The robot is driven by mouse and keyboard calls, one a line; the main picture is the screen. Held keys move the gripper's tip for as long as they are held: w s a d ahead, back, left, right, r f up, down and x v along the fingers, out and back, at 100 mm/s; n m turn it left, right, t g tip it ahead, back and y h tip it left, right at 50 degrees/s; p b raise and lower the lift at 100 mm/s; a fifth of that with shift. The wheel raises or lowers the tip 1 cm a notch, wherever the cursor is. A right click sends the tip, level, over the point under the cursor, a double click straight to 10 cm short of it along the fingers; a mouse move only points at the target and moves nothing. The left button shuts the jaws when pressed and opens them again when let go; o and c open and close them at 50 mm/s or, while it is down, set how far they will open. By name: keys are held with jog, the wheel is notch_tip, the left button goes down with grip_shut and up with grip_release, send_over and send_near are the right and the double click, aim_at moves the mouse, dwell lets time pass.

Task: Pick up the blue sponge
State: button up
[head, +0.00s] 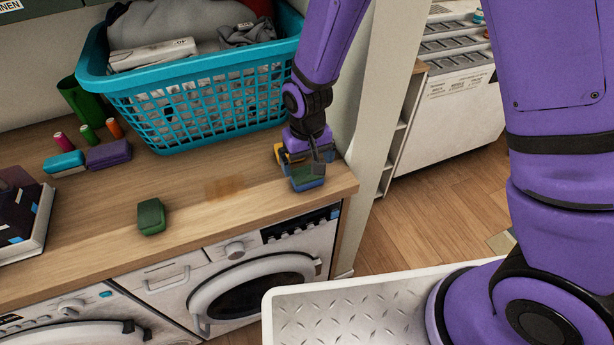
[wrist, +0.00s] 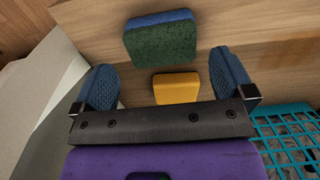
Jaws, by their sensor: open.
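A blue sponge with a dark green face (head: 308,184) lies on the right end of the wooden counter, near its front edge. In the wrist view the same sponge (wrist: 160,40) lies just beyond my fingertips, roughly centred between them. My gripper (wrist: 161,62) is open and empty, with its two blue finger pads apart. In the head view my gripper (head: 306,160) points down at the sponge and hides part of it. A yellow sponge (wrist: 177,89) lies between my fingers and the blue sponge's near side. A lighter blue sponge (head: 65,160) lies at the counter's left.
A turquoise laundry basket (head: 200,112) stands close behind my gripper. A purple sponge (head: 108,153) and a green sponge (head: 151,216) lie farther left. A pale wall panel (head: 372,110) rises at the counter's right end. The counter's front middle is clear.

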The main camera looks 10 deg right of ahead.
aim_at(307, 173)
jog(key=shift+s+f, duration=0.15)
jog(key=shift+f, duration=2.2)
jog(key=shift+c, duration=0.2)
jog(key=c, duration=0.8)
jog(key=shift+r, duration=0.15)
jog(key=shift+c, duration=0.2)
